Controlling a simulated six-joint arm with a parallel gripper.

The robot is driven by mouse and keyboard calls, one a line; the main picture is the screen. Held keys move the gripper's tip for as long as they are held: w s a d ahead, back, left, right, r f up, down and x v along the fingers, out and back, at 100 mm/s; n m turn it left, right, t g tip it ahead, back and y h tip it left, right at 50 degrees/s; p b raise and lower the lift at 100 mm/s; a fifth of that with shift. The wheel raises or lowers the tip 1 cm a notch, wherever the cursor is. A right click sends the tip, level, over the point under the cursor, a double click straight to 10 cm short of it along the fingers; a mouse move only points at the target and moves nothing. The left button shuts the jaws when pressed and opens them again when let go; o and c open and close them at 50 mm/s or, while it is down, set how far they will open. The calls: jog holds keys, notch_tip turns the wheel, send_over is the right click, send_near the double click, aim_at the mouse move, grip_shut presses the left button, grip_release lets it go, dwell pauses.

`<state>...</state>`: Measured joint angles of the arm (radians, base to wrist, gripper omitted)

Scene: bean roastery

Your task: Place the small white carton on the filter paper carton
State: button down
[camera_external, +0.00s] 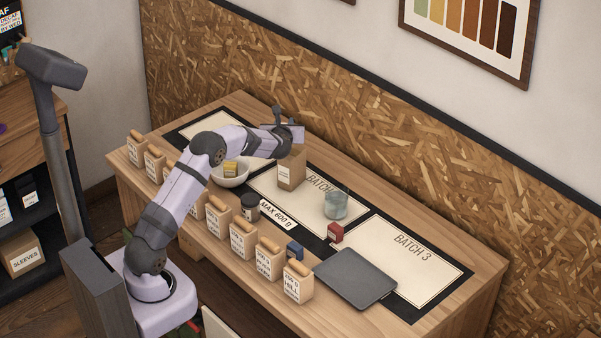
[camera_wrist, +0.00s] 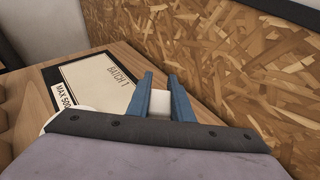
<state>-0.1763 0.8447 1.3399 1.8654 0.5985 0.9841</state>
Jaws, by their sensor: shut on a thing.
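My gripper (camera_external: 296,132) is at the far side of the table, near the wall panel. In the wrist view its two blue fingers (camera_wrist: 160,78) are shut on the small white carton (camera_wrist: 160,104), whose white face shows between them. In the external view I cannot clearly tell the carton apart from the gripper. The brown filter paper carton (camera_external: 291,171) stands upright on the table, just below my gripper in the picture. Its upper part is close to the gripper; I cannot tell the exact height between them. It is not visible in the wrist view.
A white bowl (camera_external: 232,178) with a yellow block (camera_external: 231,167), a dark jar (camera_external: 250,208), a glass (camera_external: 335,206), a red box (camera_external: 336,233), a blue box (camera_external: 294,251) and a grey tray (camera_external: 355,278) stand around. Several labelled bags (camera_external: 243,240) line the front edge. The Batch 3 mat (camera_external: 410,260) is mostly clear.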

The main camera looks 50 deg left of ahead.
jog(key=shift+f+p, duration=0.4)
jog(key=shift+f, duration=1.45)
jog(key=shift+f+b, duration=0.2)
jog(key=shift+b, duration=0.15)
jog(key=c, duration=1.6)
grip_release()
jog(key=shift+r+p, duration=0.3)
jog(key=shift+p, duration=0.05)
jog(key=shift+s+d, duration=0.25)
jog(key=b+v, duration=0.4)
jog(key=v, duration=0.7)
jog(key=shift+s+d, duration=0.1)
jog(key=shift+s, duration=0.1)
